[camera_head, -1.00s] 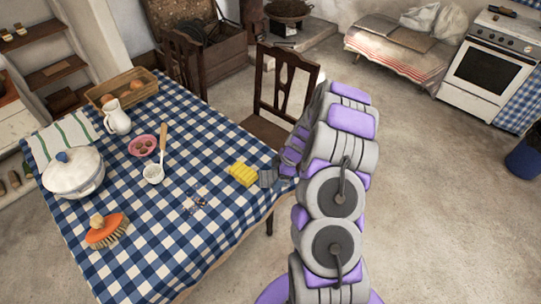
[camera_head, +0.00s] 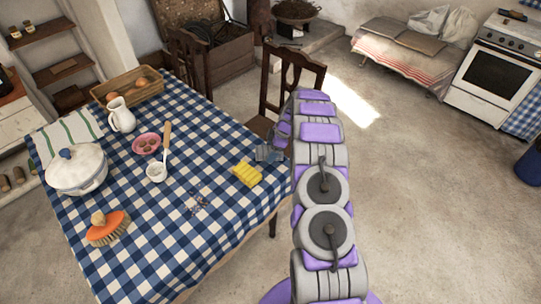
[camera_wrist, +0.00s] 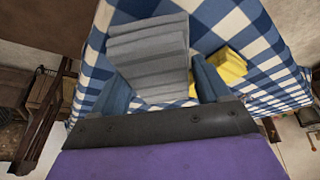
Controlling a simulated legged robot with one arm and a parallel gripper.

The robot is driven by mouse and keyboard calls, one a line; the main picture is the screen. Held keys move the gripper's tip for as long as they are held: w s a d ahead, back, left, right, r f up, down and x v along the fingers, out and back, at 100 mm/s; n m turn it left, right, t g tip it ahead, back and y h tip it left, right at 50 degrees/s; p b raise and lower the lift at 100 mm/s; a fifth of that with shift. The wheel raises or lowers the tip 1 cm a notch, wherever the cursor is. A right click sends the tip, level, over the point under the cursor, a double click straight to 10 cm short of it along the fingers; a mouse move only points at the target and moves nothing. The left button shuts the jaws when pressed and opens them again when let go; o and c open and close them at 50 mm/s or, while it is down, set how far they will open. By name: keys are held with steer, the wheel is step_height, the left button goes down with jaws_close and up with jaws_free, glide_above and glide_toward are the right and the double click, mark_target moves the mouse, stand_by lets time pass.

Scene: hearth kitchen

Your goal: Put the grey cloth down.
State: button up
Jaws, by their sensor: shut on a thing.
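The grey cloth (camera_wrist: 150,55) is folded in layers and sits between the two blue-grey fingers of my gripper (camera_wrist: 160,85) in the wrist view. My gripper is shut on it. My arm hides part of the gripper there. I cannot tell whether the cloth touches the tabletop.
Crumbs (camera_head: 196,203) lie near the sponge. The front part of the tabletop is clear. A wooden chair (camera_head: 290,75) stands close behind my gripper.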

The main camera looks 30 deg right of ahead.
steer(key=shift+w+d, duration=0.1)
steer(key=shift+w, duration=0.25)
steer(key=shift+f+b, duration=0.55)
steer(key=shift+f, duration=1.25)
steer(key=shift+s+f+b, duration=0.15)
steer(key=shift+f+b, duration=0.15)
